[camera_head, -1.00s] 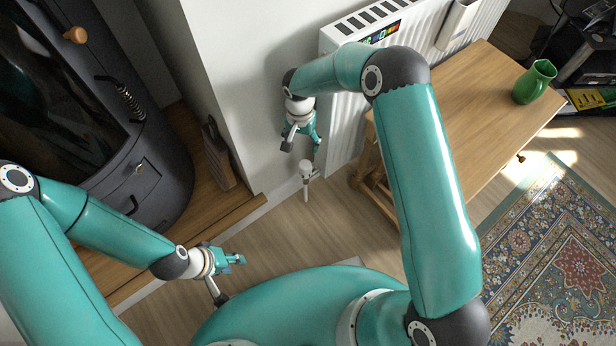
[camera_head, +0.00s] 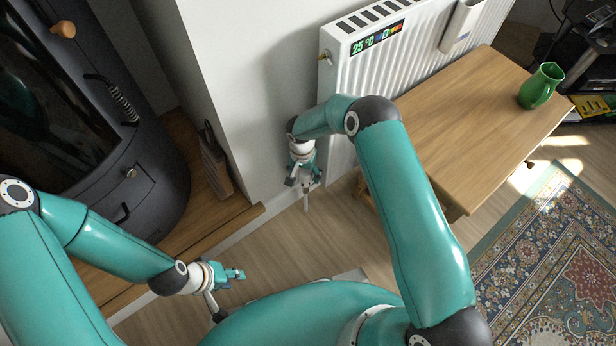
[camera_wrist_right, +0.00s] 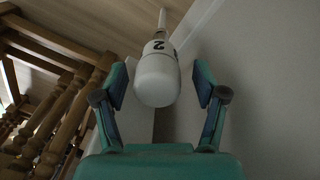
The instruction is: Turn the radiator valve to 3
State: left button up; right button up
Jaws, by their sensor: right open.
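The radiator valve (camera_wrist_right: 157,78) is a white knob with a dark 2 on its side, on a pipe (camera_wrist_right: 162,18), in the right wrist view. My right gripper (camera_wrist_right: 159,86) is open, one finger on each side of the knob, with a gap at both sides. In the head view my right gripper (camera_head: 304,181) is low beside the radiator (camera_head: 337,112) and mostly hides the knob; the pipe (camera_head: 306,203) shows below it. My left gripper (camera_head: 236,273) is far from the valve, above the floor at lower left; its finger opening is unclear.
A wooden table (camera_head: 466,120) with a green jug (camera_head: 541,86) stands right of the radiator. A display (camera_head: 378,38) on the radiator reads 25 °C. A dark stove (camera_head: 110,130) stands at left. Wooden table legs (camera_wrist_right: 50,100) show left of the valve in the wrist view.

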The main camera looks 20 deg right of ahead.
jog(key=shift+f, duration=0.8)
jog(key=shift+c, duration=0.2)
jog(key=c, duration=1.1)
jog(key=shift+w+d, duration=0.1)
jog(key=shift+d, duration=0.25)
jog(key=shift+a, duration=0.3)
jog(key=shift+a+n+b, duration=0.2)
jog(key=shift+n+b, duration=0.25)
jog(key=shift+n, duration=0.05)
